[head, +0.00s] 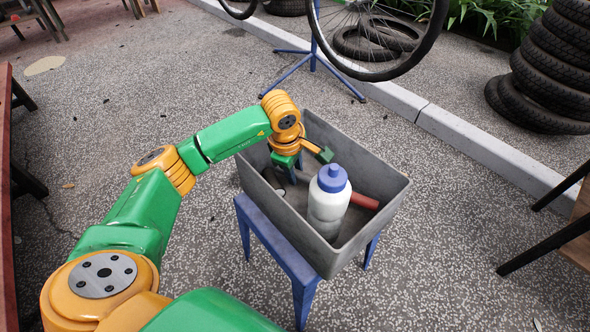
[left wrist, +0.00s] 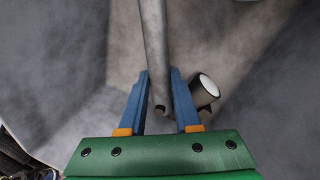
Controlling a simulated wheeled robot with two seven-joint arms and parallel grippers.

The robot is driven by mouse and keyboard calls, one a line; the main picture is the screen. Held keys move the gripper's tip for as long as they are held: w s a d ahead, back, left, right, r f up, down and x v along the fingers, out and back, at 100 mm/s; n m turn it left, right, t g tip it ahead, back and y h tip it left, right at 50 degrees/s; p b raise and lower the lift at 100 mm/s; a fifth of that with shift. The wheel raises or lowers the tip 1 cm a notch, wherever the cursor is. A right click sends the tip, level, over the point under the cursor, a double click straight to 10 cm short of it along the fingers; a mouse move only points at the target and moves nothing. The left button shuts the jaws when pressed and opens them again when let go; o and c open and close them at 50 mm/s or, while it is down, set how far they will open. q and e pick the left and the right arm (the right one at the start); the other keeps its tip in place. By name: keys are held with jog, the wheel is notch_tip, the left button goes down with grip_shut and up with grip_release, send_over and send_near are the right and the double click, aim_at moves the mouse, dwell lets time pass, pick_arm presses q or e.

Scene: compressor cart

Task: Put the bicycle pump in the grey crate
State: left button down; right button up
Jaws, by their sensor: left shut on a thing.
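The grey crate (head: 378,217) is an open bin on a blue stand. My left gripper (head: 292,172) reaches down inside its left rear part. In the left wrist view my left gripper (left wrist: 158,98) is shut on a long, slim grey tube, which looks like the bicycle pump (left wrist: 154,40). The tube runs up between the blue fingers, with crate walls around it. In the head view the pump is mostly hidden by the gripper. My right gripper is out of view.
A white bottle with a blue cap (head: 329,198) stands in the crate. A red cylinder (head: 364,201) lies behind it. A dark cylinder with a white end (left wrist: 204,92) lies right of the fingers. A bicycle wheel on a stand (head: 318,40) and stacked tyres (head: 550,75) stand behind.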

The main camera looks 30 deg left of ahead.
pick_arm(q)
jog(key=shift+f, duration=0.15)
jog(key=c, duration=0.6)
grip_release()
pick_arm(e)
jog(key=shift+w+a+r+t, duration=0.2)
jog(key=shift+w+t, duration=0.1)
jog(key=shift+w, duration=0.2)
pick_arm(q)
jog(key=shift+p+v, duration=0.5)
jog(key=shift+v, duration=0.3)
jog(key=shift+p+v, duration=1.95)
jog(key=shift+v, duration=3.75)
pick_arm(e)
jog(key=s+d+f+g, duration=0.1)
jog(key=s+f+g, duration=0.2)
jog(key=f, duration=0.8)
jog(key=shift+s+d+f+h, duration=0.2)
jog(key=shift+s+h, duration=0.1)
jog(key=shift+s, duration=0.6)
pick_arm(q)
jog(key=shift+w, duration=0.15)
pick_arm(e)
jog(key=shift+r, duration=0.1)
